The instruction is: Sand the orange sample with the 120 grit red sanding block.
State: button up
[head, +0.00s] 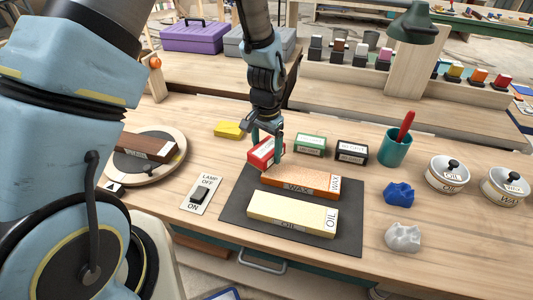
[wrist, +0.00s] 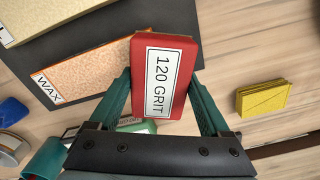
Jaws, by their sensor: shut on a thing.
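A red sanding block (wrist: 165,80) labelled 120 GRIT is held between the two fingers of my gripper (wrist: 165,92) in the wrist view. In the head view my gripper (head: 267,138) is shut on the red block (head: 264,153), just behind the dark mat and left of the orange sample. The orange sample (head: 290,180), labelled WAX, lies on the dark mat (head: 236,200); it also shows in the wrist view (wrist: 85,76), apart from the block. I cannot tell how far the block is above the table.
A pale sample (head: 285,213) labelled OIL lies on the mat in front. Green (head: 309,144) and black (head: 352,152) blocks stand right of my gripper.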

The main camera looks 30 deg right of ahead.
jog(key=shift+a+r+p, duration=0.1)
jog(key=shift+r+p, duration=1.7)
jog(key=shift+r, duration=1.1)
jog(key=shift+f, duration=0.1)
